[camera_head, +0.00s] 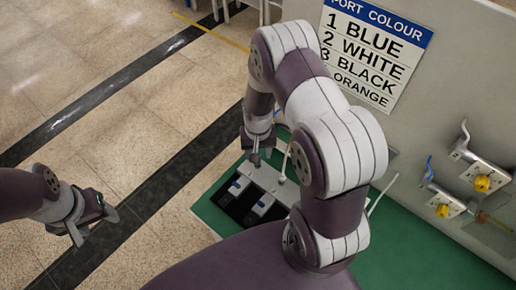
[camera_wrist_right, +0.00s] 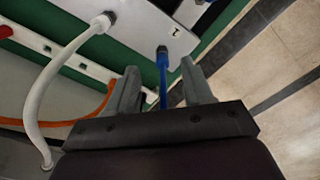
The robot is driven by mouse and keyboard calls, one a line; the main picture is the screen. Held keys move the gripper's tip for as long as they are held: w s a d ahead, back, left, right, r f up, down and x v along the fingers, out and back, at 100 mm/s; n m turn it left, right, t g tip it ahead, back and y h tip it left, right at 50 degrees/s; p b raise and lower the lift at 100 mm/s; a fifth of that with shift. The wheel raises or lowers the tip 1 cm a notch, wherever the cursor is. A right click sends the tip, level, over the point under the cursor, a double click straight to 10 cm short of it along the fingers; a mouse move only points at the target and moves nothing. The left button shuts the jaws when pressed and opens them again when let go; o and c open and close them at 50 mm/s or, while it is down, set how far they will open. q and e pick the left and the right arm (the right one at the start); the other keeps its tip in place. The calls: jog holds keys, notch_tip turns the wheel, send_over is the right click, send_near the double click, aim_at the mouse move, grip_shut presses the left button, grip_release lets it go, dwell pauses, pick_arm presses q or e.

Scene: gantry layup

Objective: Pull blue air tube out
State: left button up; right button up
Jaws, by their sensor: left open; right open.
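The blue air tube (camera_wrist_right: 162,78) is in the right wrist view, with its dark end fitting at a white plate (camera_wrist_right: 150,22) with a number. My right gripper (camera_wrist_right: 159,84) is open, and the tube runs between its two fingers with a gap visible on each side. In the head view my right gripper (camera_head: 255,152) points down by the white port block (camera_head: 265,178), and my own arm hides much of that area. My left gripper (camera_head: 95,224) is open and empty over the floor at the left.
A white tube (camera_wrist_right: 50,80) arcs beside the blue one, and an orange tube (camera_wrist_right: 98,112) lies lower. A port colour sign (camera_head: 375,50) is on the grey wall. Metal brackets with yellow knobs (camera_head: 482,183) stick out at right above the green tabletop (camera_head: 430,245).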

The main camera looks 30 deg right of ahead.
jog(key=f, duration=0.2)
jog(key=w+f, duration=0.1)
jog(key=f, duration=0.1)
jog(key=w+f, duration=0.1)
jog(key=f, duration=0.1)
jog(key=shift+w+d+f+p, duration=0.2)
jog(key=shift+d+f+p, duration=0.05)
jog(key=shift+d+p, duration=0.15)
jog(key=shift+s+a+r, duration=0.2)
jog(key=shift+s, duration=0.4)
jog(key=shift+w+d+f, duration=0.1)
jog(key=shift+w, duration=0.2)
jog(key=c, duration=0.9)
jog(key=shift+w, duration=0.1)
grip_shut()
jog(key=shift+o, duration=0.6)
grip_release()
pick_arm(q)
jog(key=shift+w+d+r, duration=0.25)
jog(key=shift+w, duration=0.3)
jog(key=shift+w+d+r, duration=0.2)
jog(key=shift+w, duration=0.3)
pick_arm(e)
grip_shut()
